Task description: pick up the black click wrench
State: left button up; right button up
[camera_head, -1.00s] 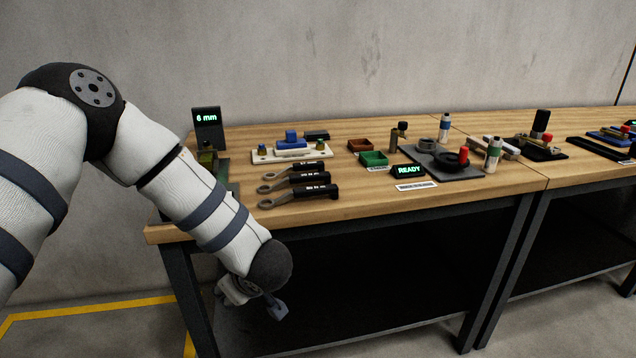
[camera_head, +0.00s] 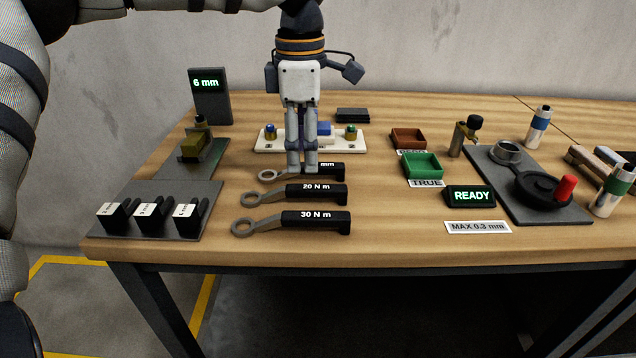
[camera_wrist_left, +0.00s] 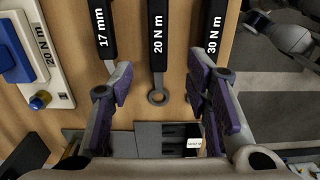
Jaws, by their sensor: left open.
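Three wrenches with black handles and grey ring ends lie side by side on the bench. The far one (camera_head: 328,171) is partly hidden by my fingers; its label reads 17 mm in the left wrist view (camera_wrist_left: 101,40). The middle one (camera_head: 318,193) reads 20 N m and also shows in the left wrist view (camera_wrist_left: 158,45). The near one (camera_head: 318,221) reads 30 N m and also shows in the left wrist view (camera_wrist_left: 213,35). My left gripper (camera_head: 303,170) points down over the wrenches, open and empty (camera_wrist_left: 162,76). Whether it touches the far wrench cannot be told.
A white plate (camera_head: 262,144) with a blue block stands behind the gripper. A dark rack (camera_head: 205,222) with several labelled black blocks stands left of the wrenches. Green (camera_head: 422,166) and brown (camera_head: 408,138) trays and a READY display (camera_head: 470,196) lie to the right.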

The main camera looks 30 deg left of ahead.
aim_at(309, 187)
pick_arm(q)
jog(key=f, duration=0.8)
jog(key=shift+w+d+f, duration=0.2)
jog(key=shift+w+d, duration=0.1)
grip_shut()
